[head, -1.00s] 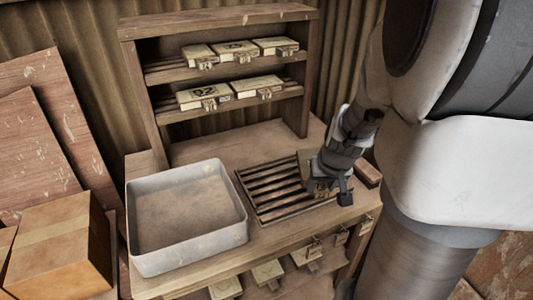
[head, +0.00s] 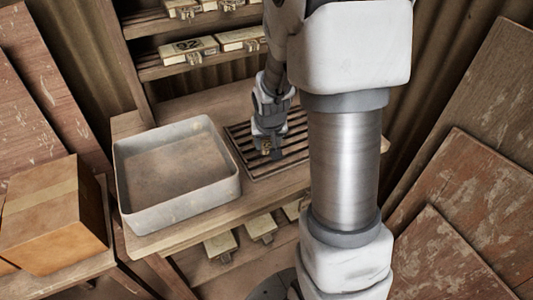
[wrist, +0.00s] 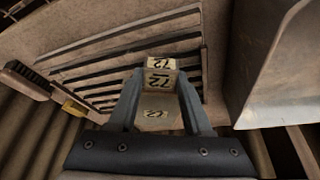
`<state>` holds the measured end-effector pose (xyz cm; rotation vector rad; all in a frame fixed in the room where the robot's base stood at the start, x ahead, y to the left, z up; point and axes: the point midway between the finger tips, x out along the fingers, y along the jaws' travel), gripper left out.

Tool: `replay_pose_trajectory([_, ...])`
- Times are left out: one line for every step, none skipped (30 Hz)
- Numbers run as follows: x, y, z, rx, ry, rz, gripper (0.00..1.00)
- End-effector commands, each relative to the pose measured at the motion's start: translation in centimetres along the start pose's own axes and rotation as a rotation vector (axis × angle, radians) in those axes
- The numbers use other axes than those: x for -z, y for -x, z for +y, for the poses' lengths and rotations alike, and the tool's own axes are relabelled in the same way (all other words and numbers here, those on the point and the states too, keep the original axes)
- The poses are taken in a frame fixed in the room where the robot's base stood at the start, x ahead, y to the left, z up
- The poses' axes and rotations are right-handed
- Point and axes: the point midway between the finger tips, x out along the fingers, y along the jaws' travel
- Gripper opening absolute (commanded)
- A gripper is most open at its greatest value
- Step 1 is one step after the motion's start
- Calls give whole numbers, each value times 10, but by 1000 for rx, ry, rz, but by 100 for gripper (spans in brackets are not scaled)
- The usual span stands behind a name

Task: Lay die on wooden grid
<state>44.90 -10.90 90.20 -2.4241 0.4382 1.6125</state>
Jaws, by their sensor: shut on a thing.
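The die (wrist: 159,80) is a small pale yellowish block with black "72" markings, held between the fingertips of my gripper (wrist: 160,92) in the wrist view. My gripper (head: 266,150) is shut on it, pointing down over the wooden grid (head: 293,146) in the head view. The die shows there only as a small yellowish patch, mostly hidden by the fingers. The grid is a row of dark slats on the bench; it also shows behind the die in the wrist view (wrist: 112,60). I cannot tell whether the die touches the slats.
A grey metal basin (head: 230,190) stands close left of the grid; its wall (wrist: 268,60) is at the right in the wrist view. A shelf (head: 190,67) with several labelled blocks stands behind. A dark-bristled brush (wrist: 25,78) lies beyond the grid's other end.

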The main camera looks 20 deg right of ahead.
Motion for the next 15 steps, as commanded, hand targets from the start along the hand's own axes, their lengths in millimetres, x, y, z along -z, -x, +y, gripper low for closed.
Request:
replay_pose_trajectory([2,-1,-2,0,0,4,0])
replay_pose_trajectory([2,-2,-2,0,0,4,0])
replay_pose_trajectory([1,-4,-2,0,-1,3,0])
replay_pose_trajectory([0,-6,-2,0,-1,2,0])
replay_pose_trajectory([-1,-9,-2,-1,-1,2,0])
replay_pose_trajectory([-4,-14,-2,-1,-1,1,0])
replay_pose_trajectory([-6,-18,-2,-1,0,0,0])
replay_pose_trajectory([-7,-22,-2,-1,0,0,0])
replay_pose_trajectory([-10,-28,-2,-1,0,0,0])
replay_pose_trajectory([-12,-32,-2,-1,0,0,0])
replay_pose_trajectory([-13,-35,-2,-1,0,1,0])
replay_pose_trajectory([-14,-38,-2,0,0,2,0])
replay_pose_trajectory([-14,-39,-2,0,-1,2,0])
replay_pose_trajectory([-14,-39,-2,0,-1,3,0])
replay_pose_trajectory([-14,-39,-2,0,-1,4,0])
